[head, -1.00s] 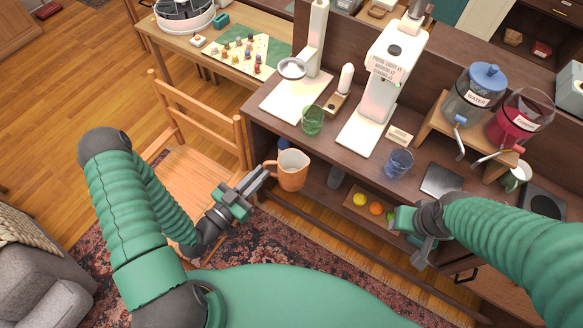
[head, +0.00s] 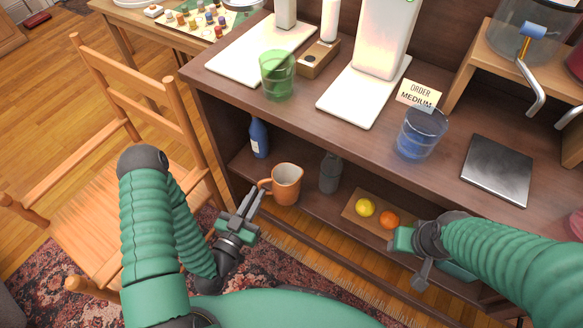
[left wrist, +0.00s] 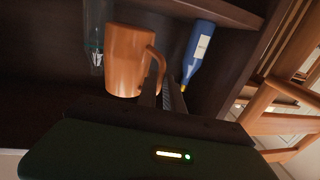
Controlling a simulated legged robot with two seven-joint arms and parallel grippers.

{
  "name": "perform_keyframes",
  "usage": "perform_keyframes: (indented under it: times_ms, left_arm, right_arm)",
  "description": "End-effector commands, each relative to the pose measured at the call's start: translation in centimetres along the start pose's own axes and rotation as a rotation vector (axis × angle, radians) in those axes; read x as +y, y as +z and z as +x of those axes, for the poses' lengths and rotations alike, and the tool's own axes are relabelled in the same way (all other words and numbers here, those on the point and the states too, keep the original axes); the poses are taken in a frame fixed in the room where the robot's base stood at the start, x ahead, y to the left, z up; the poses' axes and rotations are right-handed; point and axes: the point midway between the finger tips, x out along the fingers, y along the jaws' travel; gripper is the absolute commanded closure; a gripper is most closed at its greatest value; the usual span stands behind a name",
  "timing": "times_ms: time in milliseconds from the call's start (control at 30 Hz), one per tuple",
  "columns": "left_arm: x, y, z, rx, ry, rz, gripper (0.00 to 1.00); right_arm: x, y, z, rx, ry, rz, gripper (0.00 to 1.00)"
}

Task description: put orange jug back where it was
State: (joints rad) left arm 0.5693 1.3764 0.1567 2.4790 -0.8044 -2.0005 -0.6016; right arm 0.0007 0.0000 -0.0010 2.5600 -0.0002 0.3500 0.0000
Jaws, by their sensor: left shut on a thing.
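The orange jug (head: 287,186) is upright at the lower shelf (head: 322,211) of the dark wooden counter, between a blue bottle and a grey bottle. My left gripper (head: 258,192) is shut on the jug's handle, from the left side. In the left wrist view the jug (left wrist: 126,62) is ahead of the fingers (left wrist: 168,95), with its handle between them. I cannot tell for certain whether its base touches the shelf. My right gripper (head: 412,262) is in front of the shelf at the right; its jaw state is unclear.
The blue bottle (head: 259,138) stands left of the jug; the grey bottle (head: 330,172) stands close on its right. A board with a lemon (head: 365,207) and an orange (head: 389,220) lies further right. The countertop (head: 300,100) is above. A wooden chair (head: 140,130) stands left.

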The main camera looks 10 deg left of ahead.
Motion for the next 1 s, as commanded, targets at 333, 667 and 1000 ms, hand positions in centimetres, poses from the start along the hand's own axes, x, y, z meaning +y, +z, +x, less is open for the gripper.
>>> perform_keyframes:
  times_ms: [333, 667, 1000]
  left_arm:
    - [-1.4, 1.0, 10.2, 0.013, -0.002, 0.001, 1.00]
    - [-1.9, 1.2, 14.8, 0.010, -0.002, -0.001, 1.00]
    - [-1.9, 4.7, 14.6, 0.004, -0.002, -0.001, 1.00]
  right_arm:
    - [-0.1, 0.7, 2.8, 0.000, -0.001, -0.002, 0.56]
    - [0.0, 0.9, 4.0, 0.000, 0.000, -0.001, 0.56]
    - [-0.1, 1.4, 6.1, 0.000, 0.000, -0.002, 0.56]
